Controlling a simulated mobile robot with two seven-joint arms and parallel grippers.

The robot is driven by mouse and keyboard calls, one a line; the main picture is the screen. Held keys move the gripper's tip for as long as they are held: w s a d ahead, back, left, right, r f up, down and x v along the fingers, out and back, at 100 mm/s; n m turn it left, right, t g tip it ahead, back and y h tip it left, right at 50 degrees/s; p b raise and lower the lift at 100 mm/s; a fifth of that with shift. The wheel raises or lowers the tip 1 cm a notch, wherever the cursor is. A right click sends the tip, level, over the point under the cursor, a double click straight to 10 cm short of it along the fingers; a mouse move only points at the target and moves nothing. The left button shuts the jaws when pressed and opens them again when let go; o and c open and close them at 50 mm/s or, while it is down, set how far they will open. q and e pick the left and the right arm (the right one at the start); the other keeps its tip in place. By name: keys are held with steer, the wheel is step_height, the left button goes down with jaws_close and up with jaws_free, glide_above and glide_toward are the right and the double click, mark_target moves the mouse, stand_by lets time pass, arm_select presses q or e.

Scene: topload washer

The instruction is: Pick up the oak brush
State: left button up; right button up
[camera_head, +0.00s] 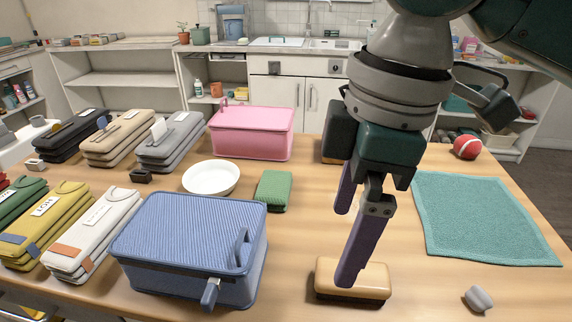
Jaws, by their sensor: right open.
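The oak brush (373,283) lies on the wooden table near the front edge, with a pale wooden top and dark bristles below. My right gripper (346,248) comes down from the top over the brush, with its two purple fingers apart and nothing between them. The nearer fingertip overlaps the brush top in the picture; I cannot tell whether it touches. The farther fingertip is behind the brush. My left gripper is out of view.
A blue lidded box (185,245) stands left of the brush. A green sponge (274,190), white bowl (211,178) and pink box (252,133) are farther back. A teal cloth (485,220) and small grey object (479,299) lie to the right. Several folded bundles fill the left.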

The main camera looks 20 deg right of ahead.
steer(key=h+b, duration=0.1)
steer(key=b, duration=0.5)
glide_toward(372, 285)
steer(key=w, duration=0.1)
steer(key=w+a, duration=0.2)
steer(key=shift+f+g, duration=0.3)
steer(key=shift+g, duration=0.1)
steer(key=shift+d+f, duration=0.15)
steer(key=shift+f, duration=0.2)
step_height(372, 285, down, 3)
steer(key=shift+f+b, duration=0.15)
steer(key=shift+b, duration=0.2)
steer(key=f, duration=0.2)
steer(key=f+b, duration=0.1)
steer(key=f, duration=0.2)
steer(key=shift+w+d+f, duration=0.2)
steer(key=shift+f, duration=0.1)
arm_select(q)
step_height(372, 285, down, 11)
arm_select(e)
steer(key=c, duration=1.5)
